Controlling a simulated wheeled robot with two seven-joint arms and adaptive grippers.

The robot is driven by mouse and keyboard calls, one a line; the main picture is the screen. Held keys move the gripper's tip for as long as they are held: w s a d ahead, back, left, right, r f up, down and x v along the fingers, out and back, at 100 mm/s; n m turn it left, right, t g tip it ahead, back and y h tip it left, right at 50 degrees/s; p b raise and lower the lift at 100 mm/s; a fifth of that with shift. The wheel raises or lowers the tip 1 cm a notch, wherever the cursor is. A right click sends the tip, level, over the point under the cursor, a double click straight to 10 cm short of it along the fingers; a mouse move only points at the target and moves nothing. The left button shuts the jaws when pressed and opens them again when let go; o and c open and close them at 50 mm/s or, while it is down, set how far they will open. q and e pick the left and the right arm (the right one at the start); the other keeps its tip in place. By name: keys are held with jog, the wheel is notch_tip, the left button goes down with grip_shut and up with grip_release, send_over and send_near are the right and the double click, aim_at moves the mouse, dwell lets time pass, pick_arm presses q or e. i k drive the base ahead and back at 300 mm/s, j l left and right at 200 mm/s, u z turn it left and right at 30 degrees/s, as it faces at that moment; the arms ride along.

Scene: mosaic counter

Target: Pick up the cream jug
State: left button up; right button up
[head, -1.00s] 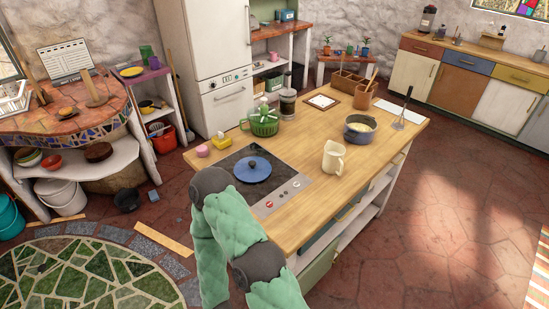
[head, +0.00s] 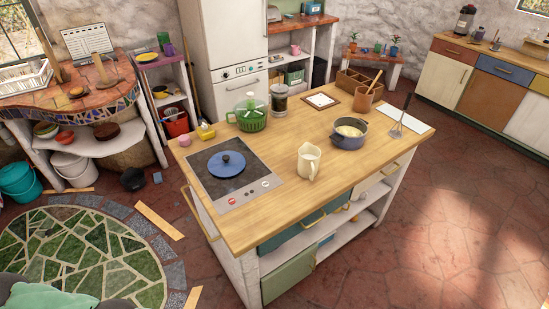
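The cream jug (head: 308,162) stands upright on the wooden-topped island (head: 250,222), near its front edge. It is a cream-coloured jug, to the right of the cooktop. Nothing touches it. Neither of my grippers shows in the head view. Only a green padded part of my arm shows at the bottom left corner, well away from the jug.
Bare wood surrounds the jug. The floor right of the island is clear.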

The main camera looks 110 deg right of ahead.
aim_at(309, 156)
jog(key=k+l+u, duration=0.1)
jog(key=k, duration=0.5)
jog(key=k+l+u, duration=0.15)
jog(key=k, duration=0.5)
